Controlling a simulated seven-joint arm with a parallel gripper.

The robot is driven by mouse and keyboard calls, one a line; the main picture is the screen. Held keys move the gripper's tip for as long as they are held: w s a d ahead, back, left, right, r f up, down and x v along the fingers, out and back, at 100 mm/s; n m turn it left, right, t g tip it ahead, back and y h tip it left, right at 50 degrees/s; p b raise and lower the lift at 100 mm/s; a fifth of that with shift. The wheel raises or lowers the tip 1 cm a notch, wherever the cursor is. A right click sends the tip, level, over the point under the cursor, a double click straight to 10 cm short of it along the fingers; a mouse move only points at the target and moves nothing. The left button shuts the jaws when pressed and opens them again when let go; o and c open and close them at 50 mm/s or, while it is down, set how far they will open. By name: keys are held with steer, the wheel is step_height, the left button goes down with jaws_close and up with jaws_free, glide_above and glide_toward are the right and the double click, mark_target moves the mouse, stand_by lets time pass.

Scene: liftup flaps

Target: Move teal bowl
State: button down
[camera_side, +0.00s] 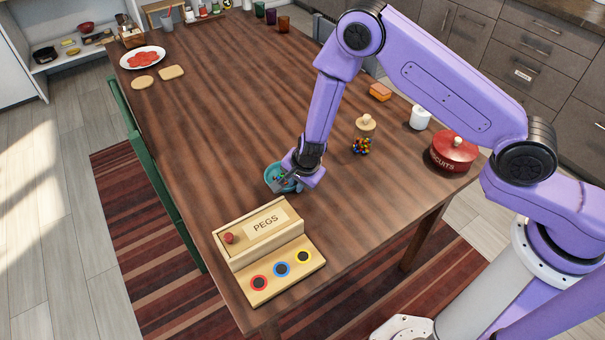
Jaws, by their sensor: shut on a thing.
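The teal bowl (271,180) is near the middle of the wooden table, just behind the pegs box. My gripper (287,181) points down at the bowl's right side and is shut on it. The fingertips are small here and partly hidden by my wrist. Some small dark or coloured bits show inside the bowl, too small to make out. I cannot tell whether the bowl touches the table or is slightly raised.
A wooden box marked PEGS (265,225) with red, blue and yellow ringed holes stands in front. A glass jar (362,138), white pot (420,118) and red biscuits tin (453,152) stand to the right.

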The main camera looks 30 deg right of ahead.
steer(key=shift+s+a+f, duration=0.15)
steer(key=shift+s+a, duration=0.7)
steer(key=shift+a, duration=0.15)
steer(key=c, duration=1.1)
jaws_free()
steer(key=shift+o, duration=0.2)
steer(key=shift+w, duration=0.1)
steer(key=shift+r, duration=0.3)
steer(key=v, duration=1.7)
